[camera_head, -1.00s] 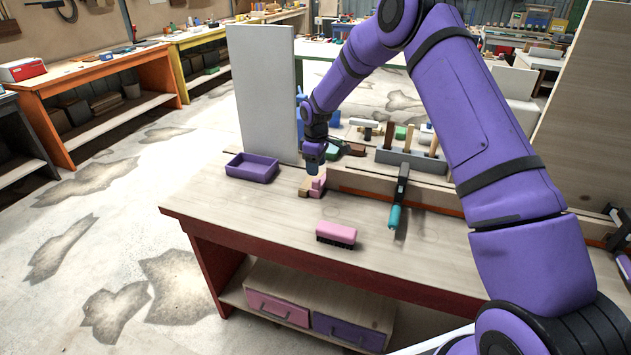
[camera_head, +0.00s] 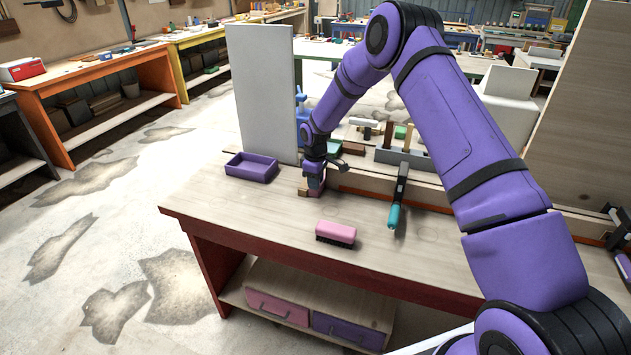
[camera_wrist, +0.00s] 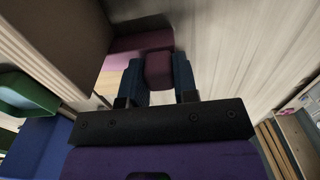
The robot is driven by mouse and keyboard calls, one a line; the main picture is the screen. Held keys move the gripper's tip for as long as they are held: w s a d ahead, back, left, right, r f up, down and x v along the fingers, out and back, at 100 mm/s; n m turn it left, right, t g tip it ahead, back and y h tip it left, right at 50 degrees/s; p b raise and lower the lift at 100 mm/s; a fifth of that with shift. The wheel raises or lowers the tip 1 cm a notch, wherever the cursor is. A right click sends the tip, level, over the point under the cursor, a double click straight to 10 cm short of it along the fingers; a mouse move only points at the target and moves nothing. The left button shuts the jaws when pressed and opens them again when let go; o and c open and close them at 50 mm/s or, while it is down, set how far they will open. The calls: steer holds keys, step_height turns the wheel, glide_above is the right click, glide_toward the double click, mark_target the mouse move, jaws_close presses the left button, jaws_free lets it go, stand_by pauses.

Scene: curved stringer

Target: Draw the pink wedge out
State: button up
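The pink wedge (camera_wrist: 158,70) is between the two blue fingers of my gripper (camera_wrist: 158,82) in the wrist view, with a finger flush against each side. A flatter pink part (camera_wrist: 141,42) shows just beyond the fingers; I cannot tell whether it belongs to the same piece. In the head view my gripper (camera_head: 314,186) is down at the workbench (camera_head: 270,208), pointing downward and hiding most of the pink piece. A small tan wood block (camera_head: 303,191) sits beside it on the left.
A purple tray (camera_head: 251,168) stands to the left, before a grey upright panel (camera_head: 262,95). A pink brush (camera_head: 335,234) lies toward the front edge. A teal-handled clamp (camera_head: 396,207) and a grey tool rack (camera_head: 403,158) are to the right. The bench's front left is clear.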

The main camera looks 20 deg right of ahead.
jaws_close()
steer(key=shift+s+a, duration=1.9)
steer(key=shift+a, duration=0.05)
steer(key=o, duration=0.8)
jaws_free()
steer(key=shift+a, duration=0.1)
steer(key=shift+r, duration=0.25)
step_height(320, 180, up, 10)
steer(key=shift+r, duration=0.15)
